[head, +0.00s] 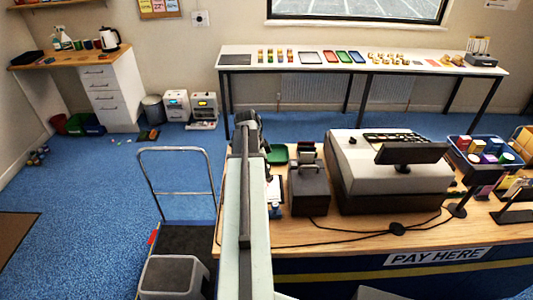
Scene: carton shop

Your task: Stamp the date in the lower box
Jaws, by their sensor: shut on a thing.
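My arm reaches away over the left end of the counter, and its dark end with my gripper (247,130) is at the far side of that end. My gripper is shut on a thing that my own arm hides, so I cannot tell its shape. A white sheet (273,188) lies on the counter just right of my arm and is partly covered by it. A small blue item (276,211) sits at its near end. The boxes on the sheet are too small to make out, and no stamp can be told apart.
A dark device (308,188) and a large cash register (390,175) stand right of the sheet. A green tray (278,154) lies behind it. Cables cross the counter (330,262). A trolley (172,240) with a grey bin stands left. Blue floor beyond is mostly free.

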